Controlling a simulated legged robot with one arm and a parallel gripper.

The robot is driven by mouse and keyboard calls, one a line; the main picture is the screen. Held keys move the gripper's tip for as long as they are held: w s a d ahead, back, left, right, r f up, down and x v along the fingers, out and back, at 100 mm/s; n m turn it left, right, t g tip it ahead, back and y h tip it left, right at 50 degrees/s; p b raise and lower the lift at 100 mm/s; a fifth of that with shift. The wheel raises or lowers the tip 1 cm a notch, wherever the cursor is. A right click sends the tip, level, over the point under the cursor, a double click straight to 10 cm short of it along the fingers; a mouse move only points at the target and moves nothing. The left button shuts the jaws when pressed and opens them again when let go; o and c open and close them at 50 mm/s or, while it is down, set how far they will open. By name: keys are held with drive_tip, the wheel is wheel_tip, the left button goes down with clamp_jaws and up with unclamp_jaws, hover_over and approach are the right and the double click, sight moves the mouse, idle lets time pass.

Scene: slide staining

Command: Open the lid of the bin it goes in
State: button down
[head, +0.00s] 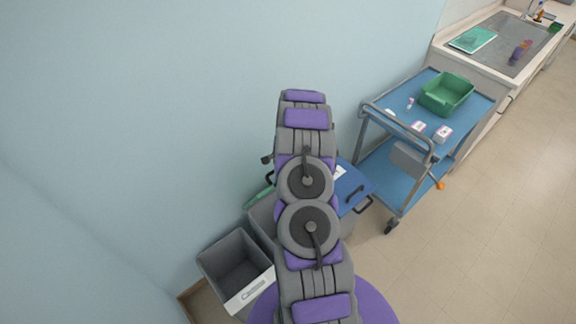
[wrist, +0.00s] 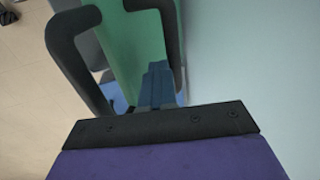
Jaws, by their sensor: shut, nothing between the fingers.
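In the head view, a blue bin lid (head: 350,187) with a dark handle lies right of my arm. A green lid (head: 259,197) shows as a narrow strip left of my arm, most of it hidden. In the wrist view, a green panel (wrist: 138,50), apparently this lid, stands close ahead with a dark handle (wrist: 75,62) in front of it. My gripper (wrist: 157,80) is shut and empty, close to the handle and panel; I cannot tell whether it touches them. In the head view my arm hides the gripper.
An open grey bin (head: 238,262) with a white label stands at the left, by the wall. A blue cart (head: 393,180) with a green tub (head: 447,94) and small items stands at the right. A counter with a sink (head: 500,45) is behind it. The floor (head: 490,240) at right is clear.

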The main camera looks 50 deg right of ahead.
drive_tip(key=w+d+r+g+p, duration=0.1)
drive_tip(key=w+r+p, duration=0.1)
drive_tip(key=w, duration=0.9)
drive_tip(key=shift+d, duration=0.15)
drive_tip(key=shift+w+r, duration=0.15)
drive_tip(key=shift+r, duration=0.1)
idle(0.4)
wheel_tip(320, 180, up, 17)
drive_tip(key=s, duration=0.1)
drive_tip(key=shift+s, duration=0.25)
